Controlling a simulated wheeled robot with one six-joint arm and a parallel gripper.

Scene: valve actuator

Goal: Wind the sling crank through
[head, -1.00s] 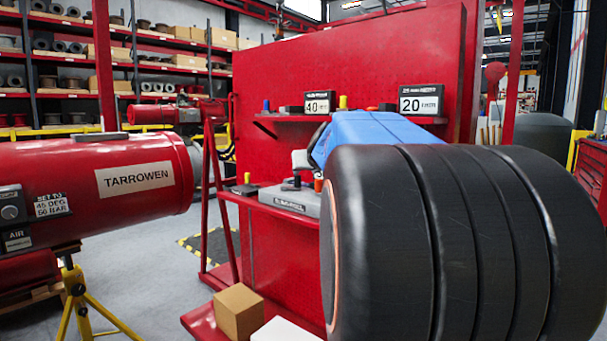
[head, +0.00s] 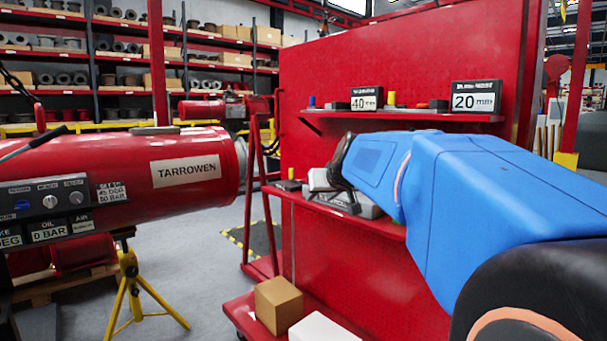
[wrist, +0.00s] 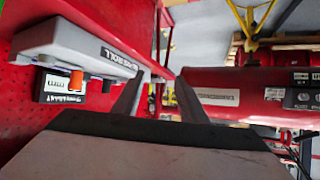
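The red cylindrical actuator (head: 185,192) marked TARROWEN lies at the left on a yellow stand. Its control panel (head: 48,212) carries knobs, a label reading 45 DEG and 50 BAR, and an oil label reading 0 BAR. A dark lever (head: 35,142) and a hanging chain (head: 14,80) show at the left edge; I cannot tell whether either belongs to the sling crank. My gripper (wrist: 160,82) is open with nothing between its fingers. It is beside the red rack, and the actuator (wrist: 245,88) shows beyond its right finger. In the head view my arm largely hides the gripper.
The red rack (head: 330,70) stands close to my arm, with a lettered grey tool tray (wrist: 75,45) on its lower shelf. Blocks labelled 40 (head: 366,98) and 20 mm (head: 476,97) sit above. A cardboard box (head: 279,305) lies on its base.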

